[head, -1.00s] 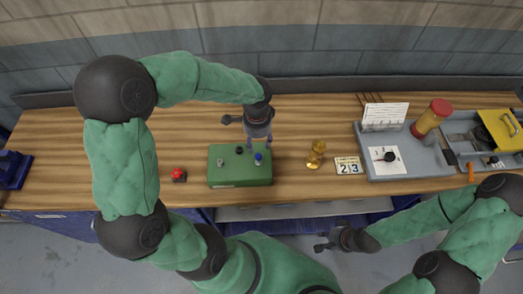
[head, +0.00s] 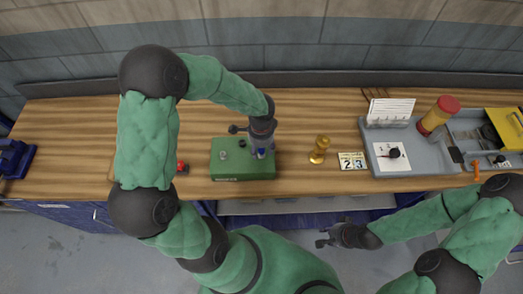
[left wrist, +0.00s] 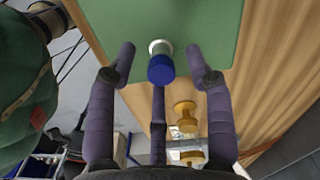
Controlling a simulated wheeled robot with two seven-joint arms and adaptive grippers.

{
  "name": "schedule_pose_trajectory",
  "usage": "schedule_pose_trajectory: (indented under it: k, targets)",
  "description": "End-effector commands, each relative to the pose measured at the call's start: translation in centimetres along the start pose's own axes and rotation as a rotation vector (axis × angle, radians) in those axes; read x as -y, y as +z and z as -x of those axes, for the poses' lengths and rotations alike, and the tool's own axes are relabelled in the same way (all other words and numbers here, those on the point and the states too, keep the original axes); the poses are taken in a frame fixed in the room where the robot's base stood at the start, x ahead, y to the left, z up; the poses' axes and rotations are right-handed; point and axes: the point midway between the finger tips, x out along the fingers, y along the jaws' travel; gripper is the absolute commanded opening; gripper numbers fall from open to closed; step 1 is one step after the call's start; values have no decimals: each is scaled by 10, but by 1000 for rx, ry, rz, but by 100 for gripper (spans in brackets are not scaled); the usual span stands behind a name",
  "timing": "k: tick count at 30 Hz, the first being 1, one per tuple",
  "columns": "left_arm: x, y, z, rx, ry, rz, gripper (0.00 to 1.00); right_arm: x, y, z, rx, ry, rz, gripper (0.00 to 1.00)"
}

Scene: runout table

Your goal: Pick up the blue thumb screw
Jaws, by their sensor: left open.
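The blue thumb screw (head: 260,153) stands on the right part of the green box (head: 232,172). In the left wrist view the thumb screw (left wrist: 160,68) has a blue cap over a pale collar, on the green top (left wrist: 165,15). My left gripper (head: 262,150) is directly over it, pointing down. In the left wrist view its fingers (left wrist: 160,72) are spread around the screw, apart from it, and hold nothing. My right gripper (head: 322,239) is off the table's front edge; its finger state is too small to tell.
A silver knob (head: 224,155) and a dark knob (head: 241,143) are also on the box. A red button (head: 181,167) is left of it. A brass piece (head: 319,149) and number cards (head: 352,161) stand to the right. A grey tray (head: 425,164) lies further right.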

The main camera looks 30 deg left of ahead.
Motion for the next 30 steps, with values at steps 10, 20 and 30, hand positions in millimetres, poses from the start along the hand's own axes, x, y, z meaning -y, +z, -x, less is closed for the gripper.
schedule_pose_trajectory:
  k: [10, 20, 30]
  targets:
    - [0, 0, 0, 0, 0, 0, 1, 0, 0, 0, 0, 0, 0, 30]
    - [0, 0, 2, -1, -1, 0, 1, 0, 0, 0, 0, 0, 0, 30]
    - [-4, -1, 39, -3, -3, -2, 1, 2, 0, 5, 0, 0, 0, 30]
